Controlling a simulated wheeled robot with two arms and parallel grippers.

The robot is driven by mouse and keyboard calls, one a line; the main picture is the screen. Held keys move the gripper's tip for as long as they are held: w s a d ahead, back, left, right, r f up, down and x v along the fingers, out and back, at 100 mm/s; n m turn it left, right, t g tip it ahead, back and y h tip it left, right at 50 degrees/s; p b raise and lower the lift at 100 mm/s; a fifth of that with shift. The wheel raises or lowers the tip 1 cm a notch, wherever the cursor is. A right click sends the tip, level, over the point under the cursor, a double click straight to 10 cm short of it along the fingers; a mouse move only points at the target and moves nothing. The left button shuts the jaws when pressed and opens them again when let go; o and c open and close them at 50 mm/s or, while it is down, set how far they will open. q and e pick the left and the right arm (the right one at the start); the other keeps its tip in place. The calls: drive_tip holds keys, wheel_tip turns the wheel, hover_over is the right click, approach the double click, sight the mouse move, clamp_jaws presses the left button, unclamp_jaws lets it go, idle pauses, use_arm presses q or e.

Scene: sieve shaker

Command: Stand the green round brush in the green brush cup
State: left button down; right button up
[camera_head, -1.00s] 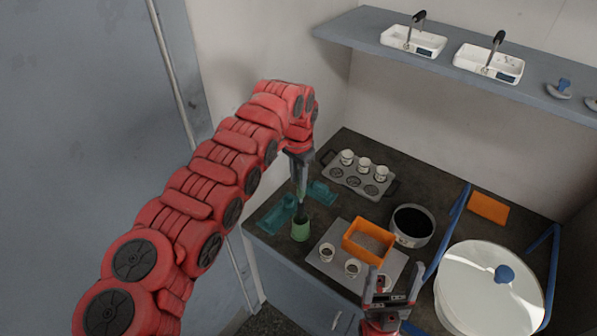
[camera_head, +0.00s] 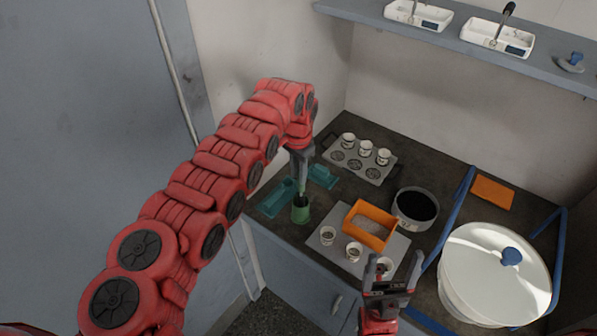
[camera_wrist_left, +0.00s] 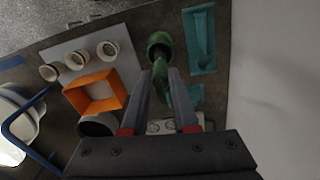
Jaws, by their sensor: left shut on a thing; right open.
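The green brush cup (camera_head: 300,214) stands on the dark worktop at the left, below my left gripper (camera_head: 301,185). In the left wrist view the cup (camera_wrist_left: 158,40) is at top center, with its round mouth visible. My left gripper is shut on the green round brush (camera_wrist_left: 161,72), which points down to the cup. The brush's lower end is at the cup's mouth; how deep it sits inside I cannot tell. My right gripper (camera_head: 392,268) is open and empty near the front of the worktop, before the grey mat.
Teal trays (camera_head: 277,198) lie beside the cup. To its right are an orange box (camera_head: 369,238) and small white cups on a grey mat (camera_head: 400,245). A dark-filled pan (camera_head: 415,226), a rack with cups (camera_head: 377,175) and a large lidded white pot (camera_head: 485,300) stand farther off.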

use_arm(q)
drive_tip(key=c, duration=0.6)
unclamp_jaws()
wheel_tip(320, 180, up, 18)
drive_tip(key=shift+f, duration=0.25)
drive_tip(key=shift+f, duration=0.1)
drive_tip(key=shift+s, duration=0.1)
